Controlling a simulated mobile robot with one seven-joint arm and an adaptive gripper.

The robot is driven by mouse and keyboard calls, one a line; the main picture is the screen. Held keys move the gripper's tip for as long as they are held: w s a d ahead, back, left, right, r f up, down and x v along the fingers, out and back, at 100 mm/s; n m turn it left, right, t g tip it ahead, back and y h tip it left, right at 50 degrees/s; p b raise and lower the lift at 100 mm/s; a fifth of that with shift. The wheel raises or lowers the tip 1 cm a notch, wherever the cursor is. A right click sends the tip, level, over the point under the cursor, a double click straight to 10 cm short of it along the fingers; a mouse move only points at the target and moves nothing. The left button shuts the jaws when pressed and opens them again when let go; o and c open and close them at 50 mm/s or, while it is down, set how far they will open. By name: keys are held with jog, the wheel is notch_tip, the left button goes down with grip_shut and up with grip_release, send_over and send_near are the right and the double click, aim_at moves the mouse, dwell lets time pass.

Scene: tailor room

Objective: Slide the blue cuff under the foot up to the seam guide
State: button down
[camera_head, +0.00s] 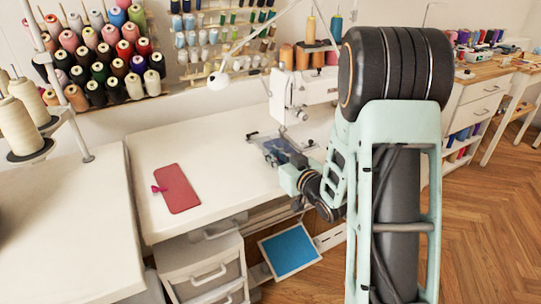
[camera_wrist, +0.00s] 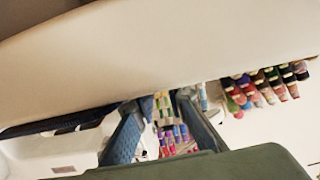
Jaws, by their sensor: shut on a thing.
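My gripper (camera_head: 284,161) reaches in at the needle end of the white sewing machine (camera_head: 305,92), low over the white table (camera_head: 222,160). It is shut on a small bluish piece that I take for the blue cuff (camera_head: 274,147), close to the machine bed. The cuff's outline blends with my fingers and cannot be told clearly. The foot and the seam guide are too small or hidden to make out. In the wrist view, tilted and upside down, two blue textured sides (camera_wrist: 124,140) stand apart; I cannot tell cuff from fingers there.
A red flat piece (camera_head: 178,188) with a pink bow lies on the table to the left. Thread cones (camera_head: 100,50) hang on the wall rack behind. White drawers (camera_head: 205,270) and a blue panel (camera_head: 290,250) are below. The table's left half is mostly clear.

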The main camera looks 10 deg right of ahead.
jog(key=shift+w+d, duration=0.15)
jog(key=shift+d, duration=0.35)
jog(key=c, duration=1.8)
grip_release()
jog(key=shift+c, duration=0.2)
